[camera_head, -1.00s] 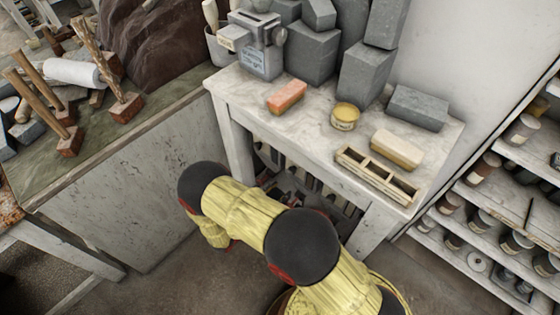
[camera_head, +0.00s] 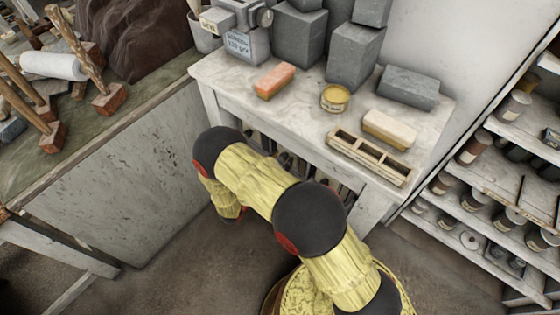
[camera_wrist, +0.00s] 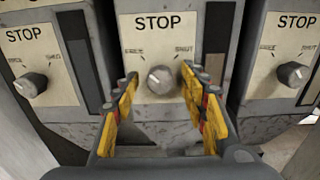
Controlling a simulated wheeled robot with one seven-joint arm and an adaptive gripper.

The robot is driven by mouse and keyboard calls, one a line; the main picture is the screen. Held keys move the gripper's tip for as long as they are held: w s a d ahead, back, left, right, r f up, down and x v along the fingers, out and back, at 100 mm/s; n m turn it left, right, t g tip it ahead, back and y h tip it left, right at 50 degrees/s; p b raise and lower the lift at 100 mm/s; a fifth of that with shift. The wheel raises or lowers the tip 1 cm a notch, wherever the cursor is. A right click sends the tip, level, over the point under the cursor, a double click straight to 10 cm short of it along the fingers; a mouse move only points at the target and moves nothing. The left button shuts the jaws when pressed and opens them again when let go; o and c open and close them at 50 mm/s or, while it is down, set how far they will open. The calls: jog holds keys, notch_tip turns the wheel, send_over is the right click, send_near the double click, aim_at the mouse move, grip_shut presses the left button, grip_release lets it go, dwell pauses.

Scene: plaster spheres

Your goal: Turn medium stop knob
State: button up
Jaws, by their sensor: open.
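In the wrist view, three grey boxes with cream STOP plates stand side by side, each with a round knob. The middle knob (camera_wrist: 160,80) is pale-faced with a pointer mark and sits straight ahead. The left knob (camera_wrist: 31,85) and right knob (camera_wrist: 293,74) are darker around their rims. I cannot tell which is the medium one by size. My gripper (camera_wrist: 159,83) is open, with its yellow-padded fingers on either side of the middle knob, apparently with gaps on both sides. Whether the fingertips reach as deep as the knob is unclear. The gripper is hidden in the head view.
A white table (camera_head: 300,125) holds an orange brick (camera_head: 274,80), a yellow tin (camera_head: 335,97), a cream block (camera_head: 389,129) and a wooden divided tray (camera_head: 370,157). Shelves (camera_head: 480,215) with jars stand at right. A cluttered workbench (camera_head: 110,145) is at left.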

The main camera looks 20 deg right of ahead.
jog(key=shift+c, duration=0.4)
grip_shut()
jog(key=shift+m, duration=0.3)
jog(key=m+b, duration=0.1)
jog(key=m, duration=0.2)
jog(key=shift+f+m, duration=0.1)
jog(key=shift+m, duration=0.3)
jog(key=m+b, duration=0.1)
jog(key=m, duration=0.3)
jog(key=shift+m, duration=0.3)
jog(key=m+b, duration=0.2)
jog(key=m, duration=0.2)
jog(key=shift+m+b, duration=1.05)
jog(key=shift+m, duration=1.45)
